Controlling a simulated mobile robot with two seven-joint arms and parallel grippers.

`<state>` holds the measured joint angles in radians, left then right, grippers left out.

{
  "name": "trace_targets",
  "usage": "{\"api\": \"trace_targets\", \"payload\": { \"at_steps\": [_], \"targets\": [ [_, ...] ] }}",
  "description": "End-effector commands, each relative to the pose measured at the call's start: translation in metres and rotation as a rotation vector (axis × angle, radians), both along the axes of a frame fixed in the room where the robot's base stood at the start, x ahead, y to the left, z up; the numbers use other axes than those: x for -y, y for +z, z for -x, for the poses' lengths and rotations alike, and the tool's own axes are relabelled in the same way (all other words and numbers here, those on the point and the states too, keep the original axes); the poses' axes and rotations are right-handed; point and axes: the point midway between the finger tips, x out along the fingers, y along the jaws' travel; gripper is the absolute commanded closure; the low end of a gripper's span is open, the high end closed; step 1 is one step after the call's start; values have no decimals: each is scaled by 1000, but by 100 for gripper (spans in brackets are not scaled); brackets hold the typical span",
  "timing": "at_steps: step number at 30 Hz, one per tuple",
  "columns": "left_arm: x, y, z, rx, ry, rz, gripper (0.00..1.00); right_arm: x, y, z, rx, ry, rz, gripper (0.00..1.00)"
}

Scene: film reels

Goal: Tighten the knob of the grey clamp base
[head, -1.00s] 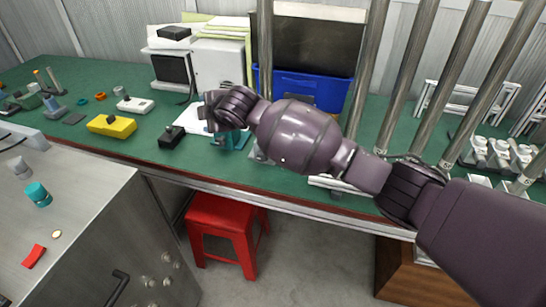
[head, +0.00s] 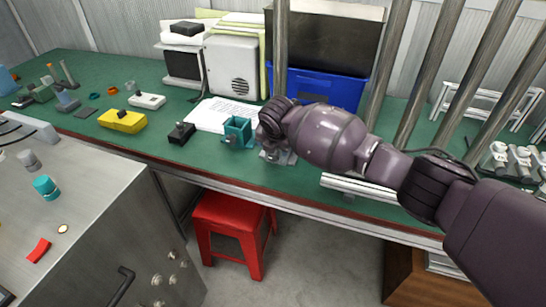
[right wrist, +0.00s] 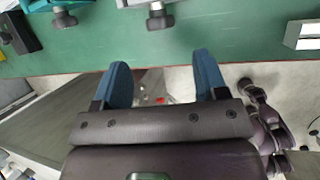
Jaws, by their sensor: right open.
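The grey clamp base (head: 285,157) stands near the front edge of the green table, partly hidden behind my right arm in the head view. In the right wrist view the grey base (right wrist: 140,3) is cut off by the top edge. Its dark knob (right wrist: 160,18) points toward my gripper. My right gripper (right wrist: 161,60) is open and empty, its two blue fingers apart and the knob beyond them, roughly between their lines. The fingers do not touch the knob. In the head view my right wrist is above and beside the base, and its fingertips are hidden. My left gripper is not in view.
A teal clamp base (head: 237,132) with its own knob (right wrist: 64,18) stands just left of the grey one. Farther left are a black base (head: 181,133) and a yellow base (head: 122,121). Metal posts (head: 400,85) rise at right. A red stool (head: 228,225) stands below.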

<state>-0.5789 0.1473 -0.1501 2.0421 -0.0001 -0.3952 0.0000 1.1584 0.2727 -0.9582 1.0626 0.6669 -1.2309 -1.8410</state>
Motion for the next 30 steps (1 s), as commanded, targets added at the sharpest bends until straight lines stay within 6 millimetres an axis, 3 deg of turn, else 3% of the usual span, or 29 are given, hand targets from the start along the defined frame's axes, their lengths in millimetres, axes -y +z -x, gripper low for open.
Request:
{"api": "trace_targets", "payload": {
  "at_steps": [3, 12, 18, 28, 30],
  "targets": [
    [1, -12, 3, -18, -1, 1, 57, -2, -27, -8, -8, -1, 1, 34],
    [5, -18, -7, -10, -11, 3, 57, -4, -69, -28, -7, -2, 0, 34],
    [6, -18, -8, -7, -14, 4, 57, -5, -79, -35, -3, -2, -1, 34],
    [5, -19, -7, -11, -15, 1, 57, -5, -79, -36, 0, -1, -2, 34],
    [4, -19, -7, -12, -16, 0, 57, -5, -79, -36, 0, -1, -2, 41]
  ]
}}
